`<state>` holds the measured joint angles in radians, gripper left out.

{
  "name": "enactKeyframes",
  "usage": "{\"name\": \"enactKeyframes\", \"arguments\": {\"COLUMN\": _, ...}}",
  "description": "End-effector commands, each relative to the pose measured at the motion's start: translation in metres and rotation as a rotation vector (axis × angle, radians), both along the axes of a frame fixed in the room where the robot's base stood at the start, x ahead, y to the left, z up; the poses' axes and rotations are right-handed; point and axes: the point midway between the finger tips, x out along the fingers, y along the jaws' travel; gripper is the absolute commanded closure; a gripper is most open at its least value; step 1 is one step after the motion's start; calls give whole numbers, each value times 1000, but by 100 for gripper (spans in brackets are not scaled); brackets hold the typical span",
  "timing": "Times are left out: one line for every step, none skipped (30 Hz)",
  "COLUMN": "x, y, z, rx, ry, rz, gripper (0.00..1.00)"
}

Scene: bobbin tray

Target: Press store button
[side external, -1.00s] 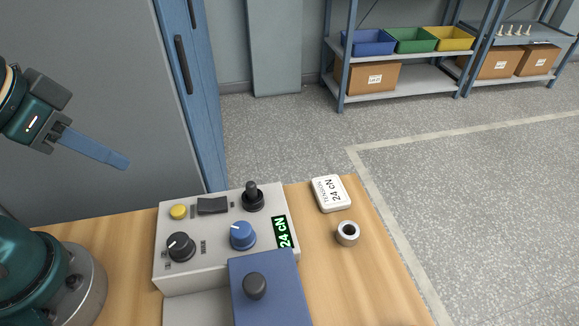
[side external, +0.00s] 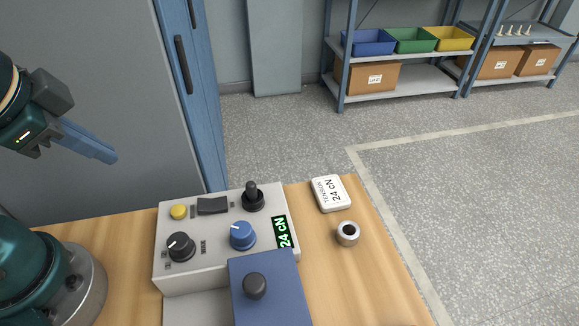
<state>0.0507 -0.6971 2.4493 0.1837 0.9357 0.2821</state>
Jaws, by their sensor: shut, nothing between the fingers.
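The control box (side external: 215,222) stands on the wooden table. A round yellow button (side external: 179,212) sits at its far left corner; I cannot read a label that names it the store button. My gripper (side external: 108,156) is shut and empty, with its blue fingers together. It hangs in the air to the left of and above the box, apart from the yellow button. The box also has a black rocker switch (side external: 212,206), a black lever (side external: 252,196), a black knob (side external: 180,247), a blue knob (side external: 242,235) and a green display (side external: 282,233) reading 24 cN.
A blue cover (side external: 294,285) with a black knob (side external: 255,286) adjoins the box's near side. A grey cabinet (side external: 85,90) stands behind my gripper.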

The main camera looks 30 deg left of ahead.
Motion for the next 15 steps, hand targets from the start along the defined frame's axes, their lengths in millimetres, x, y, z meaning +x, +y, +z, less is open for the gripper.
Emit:
{"name": "enactKeyframes", "arguments": {"x": 2, "y": 2, "z": -1, "rx": 93, "ry": 34, "rz": -126, "gripper": 100}}
{"name": "enactKeyframes", "arguments": {"x": 4, "y": 4, "z": -2, "rx": 149, "ry": 52, "rz": -197, "gripper": 100}}
{"name": "enactKeyframes", "arguments": {"x": 6, "y": 5, "z": -2, "rx": 219, "ry": 75, "rz": -290, "gripper": 100}}
{"name": "enactKeyframes", "arguments": {"x": 8, "y": 6, "z": -2, "rx": 270, "ry": 89, "rz": -358, "gripper": 100}}
{"name": "enactKeyframes", "arguments": {"x": 10, "y": 6, "z": -2, "rx": 321, "ry": 104, "rz": -426, "gripper": 100}}
{"name": "enactKeyframes", "arguments": {"x": 14, "y": 6, "z": -2, "rx": 390, "ry": 124, "rz": -521, "gripper": 100}}
{"name": "enactKeyframes", "arguments": {"x": 17, "y": 5, "z": -2, "rx": 441, "ry": 138, "rz": -591, "gripper": 100}}
{"name": "enactKeyframes", "arguments": {"x": 20, "y": 4, "z": -2, "rx": 491, "ry": 152, "rz": -661, "gripper": 100}}
{"name": "enactKeyframes", "arguments": {"x": 25, "y": 1, "z": -2, "rx": 558, "ry": 166, "rz": -753, "gripper": 100}}
{"name": "enactKeyframes", "arguments": {"x": 28, "y": -2, "z": -2, "rx": 606, "ry": 176, "rz": -819, "gripper": 100}}
{"name": "enactKeyframes", "arguments": {"x": 31, "y": -5, "z": -2, "rx": 650, "ry": 182, "rz": -879, "gripper": 100}}
{"name": "enactKeyframes", "arguments": {"x": 35, "y": -10, "z": -2, "rx": 703, "ry": 191, "rz": -954, "gripper": 100}}
{"name": "enactKeyframes", "arguments": {"x": 37, "y": -14, "z": -2, "rx": 740, "ry": 195, "rz": -1003, "gripper": 100}}
{"name": "enactKeyframes", "arguments": {"x": 40, "y": -18, "z": -2, "rx": 773, "ry": 198, "rz": -1049, "gripper": 100}}
{"name": "enactKeyframes", "arguments": {"x": 42, "y": -23, "z": -3, "rx": 806, "ry": 199, "rz": -1099, "gripper": 100}}
